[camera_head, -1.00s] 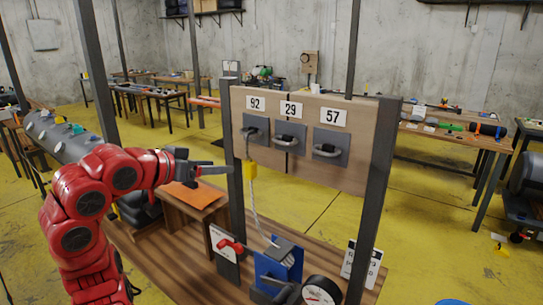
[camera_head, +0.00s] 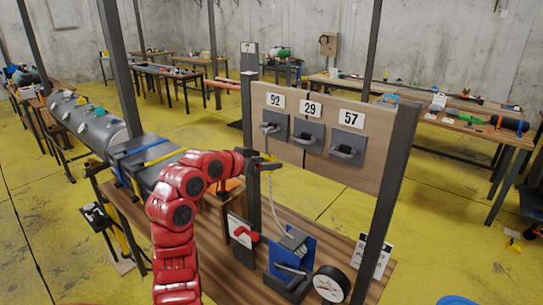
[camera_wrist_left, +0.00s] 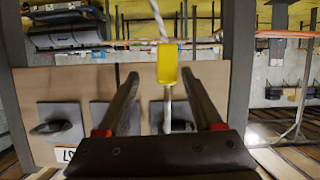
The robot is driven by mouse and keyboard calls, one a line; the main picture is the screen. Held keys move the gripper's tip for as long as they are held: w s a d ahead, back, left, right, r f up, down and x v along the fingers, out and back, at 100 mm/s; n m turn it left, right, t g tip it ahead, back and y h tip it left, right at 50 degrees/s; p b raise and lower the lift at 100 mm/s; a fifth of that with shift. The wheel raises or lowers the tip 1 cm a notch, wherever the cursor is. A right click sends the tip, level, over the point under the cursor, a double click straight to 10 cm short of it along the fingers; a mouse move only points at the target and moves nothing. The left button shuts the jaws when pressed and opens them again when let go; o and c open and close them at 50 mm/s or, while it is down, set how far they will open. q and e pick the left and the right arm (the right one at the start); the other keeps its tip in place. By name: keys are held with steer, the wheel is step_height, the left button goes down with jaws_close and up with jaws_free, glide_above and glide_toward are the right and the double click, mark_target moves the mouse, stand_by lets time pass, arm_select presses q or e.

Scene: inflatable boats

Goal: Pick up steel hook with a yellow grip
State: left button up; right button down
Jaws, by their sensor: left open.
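The steel hook's yellow grip (camera_wrist_left: 168,62) shows in the left wrist view, with its steel shank (camera_wrist_left: 167,106) running toward the wrist. My left gripper (camera_wrist_left: 161,78) is open, its two fingers on either side of the grip and shank in that picture. I cannot tell whether they touch it. In the head view my left gripper (camera_head: 268,164) is at the board's left post, below plate 92, and mostly hides the grip. A pale rope (camera_head: 274,202) hangs below it. My right gripper is out of view.
The wooden board (camera_head: 300,155) holds metal rings on plates under labels 92, 29 and 57. Dark posts flank it. On the bench below are a blue bracket (camera_head: 305,252), a round gauge (camera_head: 331,284) and a red-handled part (camera_head: 244,234).

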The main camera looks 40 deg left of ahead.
mark_target(272, 173)
arm_select(q)
steer(key=p+x, duration=0.1)
steer(key=x, duration=0.2)
steer(key=shift+w+f, duration=0.15)
steer(key=shift+f, duration=0.05)
steer(key=shift+a, duration=0.1)
jaws_close()
